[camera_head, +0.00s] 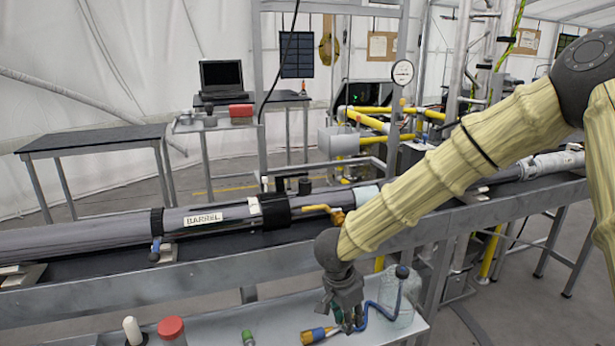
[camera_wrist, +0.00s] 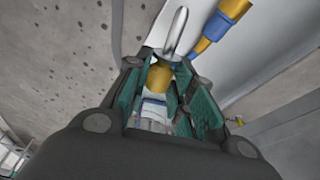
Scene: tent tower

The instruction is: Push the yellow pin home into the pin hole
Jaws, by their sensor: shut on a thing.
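My gripper (camera_head: 345,322) is low at the front, over the lower shelf. In the wrist view its green-padded fingers (camera_wrist: 172,100) are closed around a yellow piece (camera_wrist: 158,78), which I take to be the yellow pin. A bright metal loop (camera_wrist: 177,30) shows just beyond it. A yellow-and-blue piece (camera_wrist: 228,12) lies beyond the fingertips, and a similar one (camera_head: 316,335) shows left of my gripper in the head view. The barrel (camera_head: 205,218) lies along the bench with a black collar (camera_head: 275,210). I cannot make out the pin hole.
A yellow-brass lever (camera_head: 323,209) sits right of the collar. A red-capped container (camera_head: 171,328), white-topped item (camera_head: 133,330) and green item (camera_head: 248,338) stand left.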

